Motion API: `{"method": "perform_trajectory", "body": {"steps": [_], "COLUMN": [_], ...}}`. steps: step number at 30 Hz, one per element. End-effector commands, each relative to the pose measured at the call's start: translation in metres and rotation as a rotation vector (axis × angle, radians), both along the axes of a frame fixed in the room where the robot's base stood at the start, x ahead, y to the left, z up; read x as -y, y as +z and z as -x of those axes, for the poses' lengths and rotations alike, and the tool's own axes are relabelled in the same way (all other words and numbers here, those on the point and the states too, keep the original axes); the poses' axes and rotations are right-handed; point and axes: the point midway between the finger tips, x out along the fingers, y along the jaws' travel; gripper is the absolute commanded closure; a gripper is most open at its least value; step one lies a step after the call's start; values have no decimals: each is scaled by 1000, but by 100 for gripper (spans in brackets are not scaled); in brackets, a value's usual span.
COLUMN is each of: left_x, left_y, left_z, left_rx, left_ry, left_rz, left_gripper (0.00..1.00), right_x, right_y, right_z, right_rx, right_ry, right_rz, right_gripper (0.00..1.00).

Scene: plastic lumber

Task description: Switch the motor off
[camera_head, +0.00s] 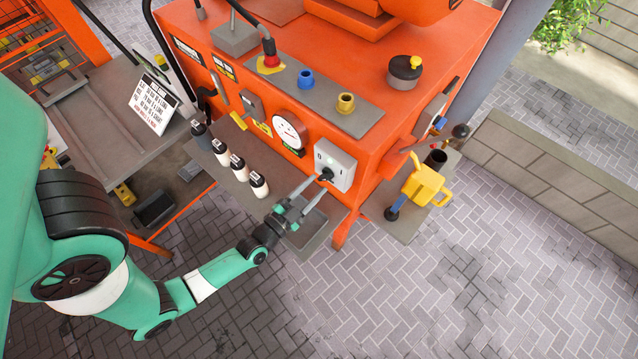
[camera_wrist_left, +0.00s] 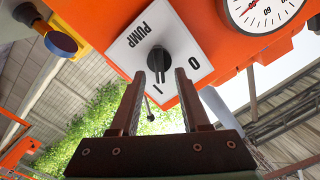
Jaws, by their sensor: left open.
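A square white switch plate (camera_head: 336,165) with a black rotary knob is on the front face of the orange machine (camera_head: 400,130). In the left wrist view the plate (camera_wrist_left: 190,35) reads PUMP, with marks 0 and I; no motor label shows on it. The knob (camera_wrist_left: 158,58) has its lower end towards the I side. My left gripper (camera_head: 318,187) is open in front of the knob. In the left wrist view its two fingers (camera_wrist_left: 160,80) stand either side of the knob's lower end; I cannot tell whether they touch it. My right gripper is out of view.
A round gauge (camera_head: 288,133) sits beside the plate. Several small bottles (camera_head: 238,167) stand on the grey shelf left of my gripper. A yellow jug (camera_head: 426,184) stands on a side shelf at the right. Open paving (camera_head: 430,300) lies in front.

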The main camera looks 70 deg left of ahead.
Motion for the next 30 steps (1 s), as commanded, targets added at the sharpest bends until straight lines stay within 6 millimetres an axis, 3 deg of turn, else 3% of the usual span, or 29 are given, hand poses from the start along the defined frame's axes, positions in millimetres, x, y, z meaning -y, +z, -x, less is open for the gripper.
{"method": "perform_trajectory", "body": {"steps": [6,14,22,30], "left_x": [-11,-11,-11,-11], "left_y": [0,0,0,0], "left_z": [-19,-20,-20,-20], "left_rx": [-2,-2,-1,-1], "left_ry": [0,-1,-2,-2], "left_rz": [0,1,1,1], "left_gripper": [54,54,100,100], "right_x": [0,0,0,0], "right_y": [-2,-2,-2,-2], "right_z": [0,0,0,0], "right_rx": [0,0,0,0], "right_ry": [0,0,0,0], "right_rz": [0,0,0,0], "right_gripper": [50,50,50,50]}}
